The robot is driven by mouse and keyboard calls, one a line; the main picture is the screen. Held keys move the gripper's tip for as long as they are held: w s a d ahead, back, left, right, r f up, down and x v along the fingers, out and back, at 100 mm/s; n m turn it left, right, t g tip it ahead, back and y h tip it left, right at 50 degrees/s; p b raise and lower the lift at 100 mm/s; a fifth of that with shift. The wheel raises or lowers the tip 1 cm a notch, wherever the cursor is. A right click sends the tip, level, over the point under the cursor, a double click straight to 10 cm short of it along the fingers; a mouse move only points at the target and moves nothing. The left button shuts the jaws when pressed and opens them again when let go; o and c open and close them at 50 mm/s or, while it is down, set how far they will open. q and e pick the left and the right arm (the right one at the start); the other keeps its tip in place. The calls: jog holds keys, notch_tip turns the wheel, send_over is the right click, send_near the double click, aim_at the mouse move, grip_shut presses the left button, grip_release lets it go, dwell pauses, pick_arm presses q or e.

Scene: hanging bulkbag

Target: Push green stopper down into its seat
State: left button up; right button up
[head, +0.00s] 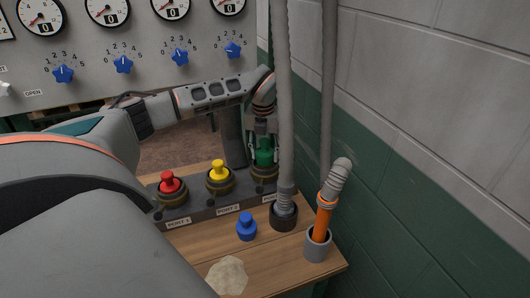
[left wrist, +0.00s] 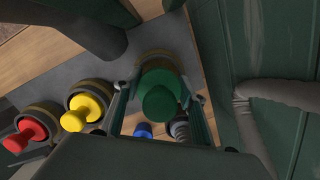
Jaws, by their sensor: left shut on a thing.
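The green stopper (head: 264,157) is upright at the brass-coloured seat (head: 264,173) at the right end of the grey port block. My left gripper (head: 263,147) reaches down from above with its fingers on both sides of the stopper, shut on it. In the left wrist view the green stopper (left wrist: 160,100) shows between the fingers, with the seat (left wrist: 155,57) behind it. I cannot tell how deep the stopper is in the seat. My right gripper is not in view.
A red stopper (head: 170,183) and a yellow stopper (head: 218,173) sit in the other ports. A loose blue stopper (head: 246,228) stands on the wooden table in front. A grey hose (head: 285,110) and an orange-handled tool (head: 323,215) stand close on the right, near the wall.

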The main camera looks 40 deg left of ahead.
aim_at(264, 141)
pick_arm(q)
jog(key=shift+f, duration=0.25)
jog(key=shift+f, duration=0.35)
jog(key=shift+s+d+f, duration=0.1)
jog(key=shift+s+f, duration=0.1)
jog(key=shift+f, duration=0.1)
jog(key=o, duration=1.2)
jog(key=shift+w+f, duration=0.1)
jog(key=shift+r, duration=0.3)
jog(key=r, duration=0.7)
jog(key=s+r, duration=0.1)
jog(key=r, duration=0.3)
jog(key=shift+s+d+r, duration=0.1)
jog(key=shift+d+r, duration=0.2)
